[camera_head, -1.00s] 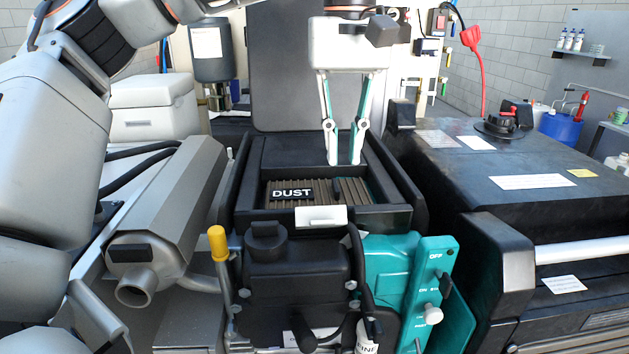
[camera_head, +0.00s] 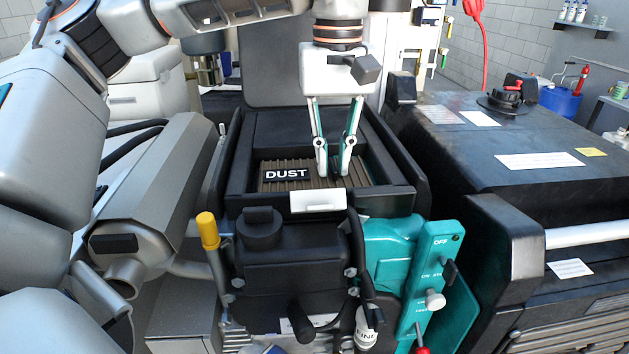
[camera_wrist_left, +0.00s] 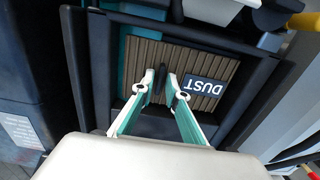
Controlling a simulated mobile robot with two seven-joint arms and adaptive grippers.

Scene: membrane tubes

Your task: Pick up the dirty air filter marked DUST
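The dirty air filter (camera_head: 359,177) is a brown pleated panel with a black label reading DUST (camera_head: 287,174). It lies in a black open-topped housing (camera_head: 240,182) in the middle of the head view. My left gripper (camera_head: 333,173) points down over the filter's right part, its two white and teal fingers apart. In the left wrist view the filter (camera_wrist_left: 192,60) shows behind the fingers (camera_wrist_left: 160,82), with a small black upright tab (camera_wrist_left: 160,84) in the gap between them. I cannot tell whether either finger touches the tab. My right gripper is not in view.
The housing's raised black walls surround the filter closely. A white latch (camera_head: 318,201) sits on its front edge. A teal panel with switches (camera_head: 432,275) and a yellow-topped lever (camera_head: 207,232) stand in front. A black machine (camera_head: 480,165) is at right.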

